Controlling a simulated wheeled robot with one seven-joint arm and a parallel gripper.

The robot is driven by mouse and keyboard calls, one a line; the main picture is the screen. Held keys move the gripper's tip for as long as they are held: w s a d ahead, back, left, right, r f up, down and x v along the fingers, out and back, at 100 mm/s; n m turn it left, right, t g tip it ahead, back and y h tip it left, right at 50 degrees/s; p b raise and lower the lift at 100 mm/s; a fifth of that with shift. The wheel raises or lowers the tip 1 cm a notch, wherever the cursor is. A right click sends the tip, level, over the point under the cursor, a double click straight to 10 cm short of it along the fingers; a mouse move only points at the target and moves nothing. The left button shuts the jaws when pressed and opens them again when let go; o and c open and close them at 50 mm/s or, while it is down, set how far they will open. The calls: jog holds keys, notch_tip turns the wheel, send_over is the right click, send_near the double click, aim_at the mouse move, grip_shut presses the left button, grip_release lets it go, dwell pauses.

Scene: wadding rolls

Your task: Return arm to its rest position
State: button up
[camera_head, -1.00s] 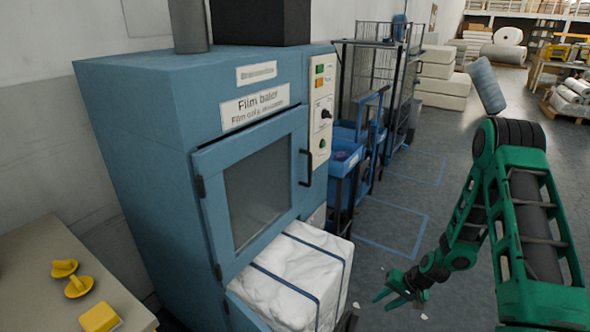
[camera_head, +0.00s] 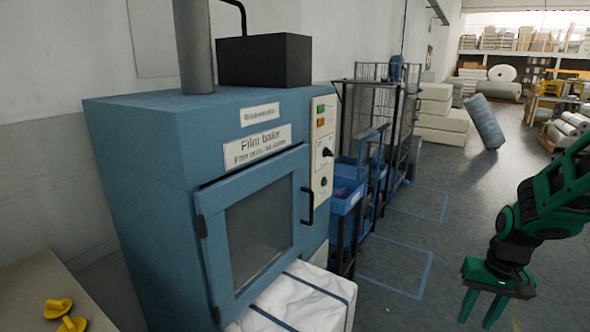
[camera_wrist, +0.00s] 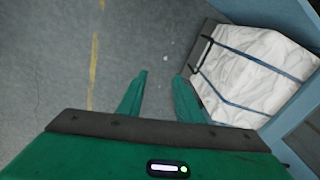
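My green arm comes in from the right edge in the head view. My gripper (camera_head: 483,306) hangs at the lower right with its fingers pointing down, over the grey floor. In the wrist view my gripper (camera_wrist: 160,95) shows two green fingers spread apart, with only floor between them. It is open and empty. The white strapped bale (camera_wrist: 255,70) lies to the right of the fingers in the wrist view, apart from them.
The blue film baler (camera_head: 140,190) stands at left centre, with the bale (camera_head: 300,300) at its front. A table with yellow knobs (camera_head: 58,308) is at lower left. Floor beside the gripper is clear.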

jog(key=s+r+m, duration=0.1)
jog(key=s+r, duration=0.4)
jog(key=s, duration=0.4)
jog(key=s+a+r+m, duration=0.1)
jog(key=s+r, duration=0.4)
jog(key=s, duration=0.5)
jog(key=shift+s+r+g, duration=0.2)
jog(key=shift+r+g, duration=0.15)
jog(key=shift+g, duration=0.05)
